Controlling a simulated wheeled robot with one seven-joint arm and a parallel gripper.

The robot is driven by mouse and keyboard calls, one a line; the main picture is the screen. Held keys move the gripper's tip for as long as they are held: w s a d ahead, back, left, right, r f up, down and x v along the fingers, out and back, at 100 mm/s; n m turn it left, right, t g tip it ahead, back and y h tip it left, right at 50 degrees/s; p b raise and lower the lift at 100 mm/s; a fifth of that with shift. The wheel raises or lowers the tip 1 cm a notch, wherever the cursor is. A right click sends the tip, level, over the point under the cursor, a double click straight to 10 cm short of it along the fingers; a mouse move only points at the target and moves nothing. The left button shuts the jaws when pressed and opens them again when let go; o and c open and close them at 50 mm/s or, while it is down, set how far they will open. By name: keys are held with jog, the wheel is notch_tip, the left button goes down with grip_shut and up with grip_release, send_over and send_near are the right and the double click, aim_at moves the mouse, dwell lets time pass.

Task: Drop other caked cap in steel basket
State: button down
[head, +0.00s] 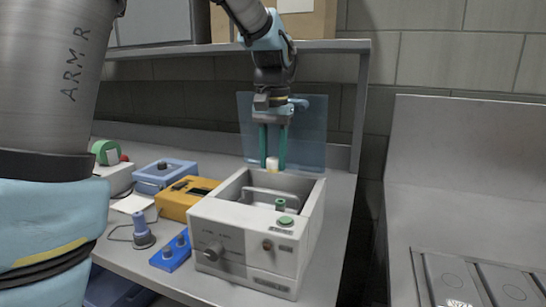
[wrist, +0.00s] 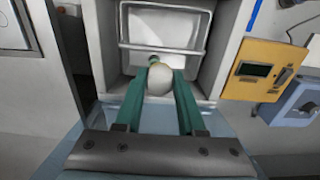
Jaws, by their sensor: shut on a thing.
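My gripper (head: 273,162) points down, with its two green fingers shut on a small whitish cap (head: 272,164) with a yellowish tinge. In the wrist view the cap (wrist: 160,80) shows as a pale round thing between the fingers. It is held above the back part of the open basin of a light grey benchtop machine (head: 240,222). A steel basket (wrist: 180,48) with a wire bar or handle shows inside the basin, just beyond the fingertips.
A green knob (head: 286,221) and a green post stand on the machine's top. A translucent blue panel (head: 310,125) stands behind my gripper.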

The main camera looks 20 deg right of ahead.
aim_at(273, 159)
jog(key=shift+c, duration=2.1)
grip_release()
notch_tip(273, 159, up, 11)
jog(key=shift+b, duration=0.35)
jog(key=shift+f, duration=0.1)
